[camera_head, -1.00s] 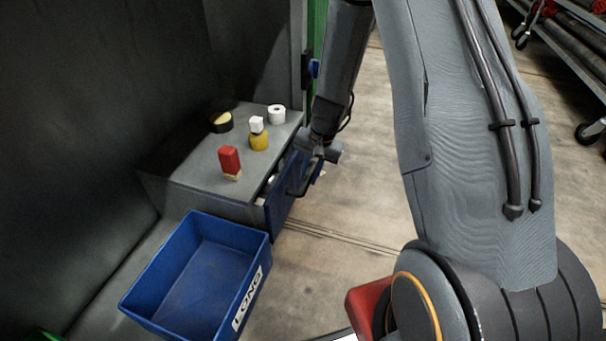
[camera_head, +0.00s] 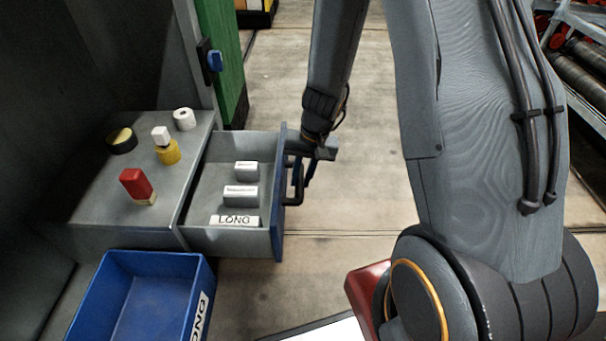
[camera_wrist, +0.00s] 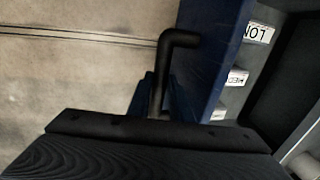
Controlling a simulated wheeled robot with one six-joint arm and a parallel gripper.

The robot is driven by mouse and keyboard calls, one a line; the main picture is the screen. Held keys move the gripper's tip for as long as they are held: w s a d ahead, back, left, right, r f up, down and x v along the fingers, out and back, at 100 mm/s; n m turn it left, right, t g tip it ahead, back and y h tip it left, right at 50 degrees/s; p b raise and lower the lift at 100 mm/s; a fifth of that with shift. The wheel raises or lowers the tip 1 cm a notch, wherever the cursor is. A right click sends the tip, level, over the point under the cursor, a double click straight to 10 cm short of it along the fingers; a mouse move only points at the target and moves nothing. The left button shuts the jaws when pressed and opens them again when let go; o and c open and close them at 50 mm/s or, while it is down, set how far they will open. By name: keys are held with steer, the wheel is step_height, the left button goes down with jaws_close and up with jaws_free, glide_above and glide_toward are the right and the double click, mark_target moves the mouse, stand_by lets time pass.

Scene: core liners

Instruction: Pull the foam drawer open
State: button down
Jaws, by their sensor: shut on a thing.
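The drawer (camera_head: 210,214) stands well out of the grey cabinet, with a blue front (camera_head: 279,180) and grey foam inside. A dark bar handle (camera_head: 298,186) sticks out from the blue front. My gripper (camera_head: 303,172) is at the handle and shut on it. In the wrist view the bent handle (camera_wrist: 178,40) runs down between my gripper's jaws (camera_wrist: 157,100), beside the blue drawer front (camera_wrist: 212,55). The exact contact of the jaws is partly hidden.
On the cabinet top (camera_head: 95,210) stand a red block (camera_head: 135,184), a yellow piece with a white cap (camera_head: 167,152), a white roll (camera_head: 184,119) and a black-and-yellow roll (camera_head: 121,140). A blue bin (camera_head: 140,300) sits in front.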

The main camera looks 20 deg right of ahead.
steer(key=shift+d, duration=0.15)
steer(key=c, duration=1.6)
jaws_free()
steer(key=shift+r, duration=0.1)
steer(key=r+p, duration=0.1)
steer(key=r, duration=0.1)
steer(key=d+r+p, duration=0.1)
steer(key=r+p, duration=0.1)
steer(key=r, duration=0.1)
steer(key=r+p, duration=0.1)
steer(key=r, duration=0.1)
steer(key=shift+s+d+r+p, duration=0.2)
steer(key=shift+s+r+p, duration=0.05)
steer(key=shift+p, duration=0.15)
